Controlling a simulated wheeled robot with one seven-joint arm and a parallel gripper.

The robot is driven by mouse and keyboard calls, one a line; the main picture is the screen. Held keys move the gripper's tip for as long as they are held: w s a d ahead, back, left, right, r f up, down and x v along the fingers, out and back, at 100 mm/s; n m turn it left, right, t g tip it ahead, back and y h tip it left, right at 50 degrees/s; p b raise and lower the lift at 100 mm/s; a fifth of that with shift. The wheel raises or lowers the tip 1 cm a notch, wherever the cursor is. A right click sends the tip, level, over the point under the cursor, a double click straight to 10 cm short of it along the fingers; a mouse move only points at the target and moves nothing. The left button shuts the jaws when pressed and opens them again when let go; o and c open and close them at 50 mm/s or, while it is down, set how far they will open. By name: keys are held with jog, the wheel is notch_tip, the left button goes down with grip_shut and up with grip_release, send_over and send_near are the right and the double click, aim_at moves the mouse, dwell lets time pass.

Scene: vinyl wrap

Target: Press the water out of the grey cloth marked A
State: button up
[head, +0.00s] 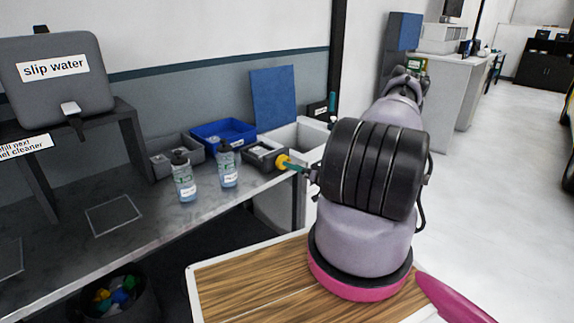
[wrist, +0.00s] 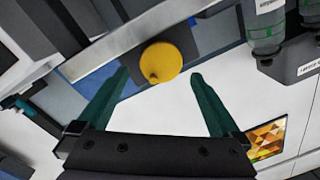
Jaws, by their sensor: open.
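I cannot make out a grey cloth marked A in either view. My gripper (wrist: 160,76) is open, with its two green fingers apart in the wrist view. A round yellow piece with a small nub (wrist: 165,58) shows just beyond and between the fingertips; I cannot tell whether they touch it. In the head view the yellow piece (head: 283,160) is at the tip of my gripper (head: 297,166), by the front of a dark grey container (head: 262,146) on the bench. My arm hides part of the area to the right.
Two labelled spray bottles (head: 184,178) (head: 228,166) stand left of my gripper near the bench edge. A grey bin (head: 160,166), a blue tray (head: 242,127) and a white basin (head: 318,138) are behind. A slip water tank (head: 60,85) stands left. A bucket (head: 97,314) is below the bench.

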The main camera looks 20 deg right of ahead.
jog(key=shift+x, duration=2.25)
jog(key=c, duration=1.2)
jog(key=shift+c, duration=0.2)
jog(key=n, duration=0.5)
jog(key=shift+h, duration=0.3)
jog(key=n, duration=0.5)
jog(key=shift+s+a, duration=0.1)
jog(key=shift+n, duration=0.3)
